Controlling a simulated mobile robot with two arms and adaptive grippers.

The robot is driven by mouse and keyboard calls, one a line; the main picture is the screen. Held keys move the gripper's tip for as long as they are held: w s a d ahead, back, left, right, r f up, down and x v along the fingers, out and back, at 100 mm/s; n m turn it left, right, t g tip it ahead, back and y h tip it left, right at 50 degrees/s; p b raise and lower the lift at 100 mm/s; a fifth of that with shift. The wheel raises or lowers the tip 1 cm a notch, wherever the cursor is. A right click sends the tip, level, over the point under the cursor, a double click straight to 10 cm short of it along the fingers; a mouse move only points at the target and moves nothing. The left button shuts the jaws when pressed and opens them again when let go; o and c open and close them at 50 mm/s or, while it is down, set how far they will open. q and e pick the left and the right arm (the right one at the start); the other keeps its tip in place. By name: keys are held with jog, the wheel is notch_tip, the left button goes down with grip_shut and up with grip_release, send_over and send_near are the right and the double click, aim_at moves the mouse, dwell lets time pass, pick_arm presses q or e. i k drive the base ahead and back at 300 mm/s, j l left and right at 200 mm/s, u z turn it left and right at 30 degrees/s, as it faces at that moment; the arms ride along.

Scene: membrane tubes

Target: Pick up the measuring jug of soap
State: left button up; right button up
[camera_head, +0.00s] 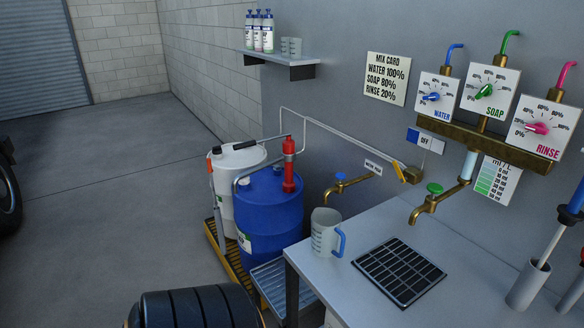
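A translucent grey measuring jug (325,236) with dark markings and a blue handle stands upright on the left end of the grey counter (370,300). Its handle faces right. I cannot tell whether there is soap in it. A dial panel marked SOAP (489,94) with a green knob is on the wall, between the WATER panel (436,98) and the RINSE panel (541,127). Neither of my grippers is in view, and nothing is holding the jug.
A black grate (399,272) lies right of the jug. A brass tap (437,202) with a green handle reaches over the counter. A tube holder (526,287) stands at the right. A blue drum (270,212) and a white drum (232,170) stand behind the counter's left end.

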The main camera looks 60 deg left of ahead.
aim_at(326, 223)
jog(key=k+u, duration=0.1)
jog(key=u, duration=1.65)
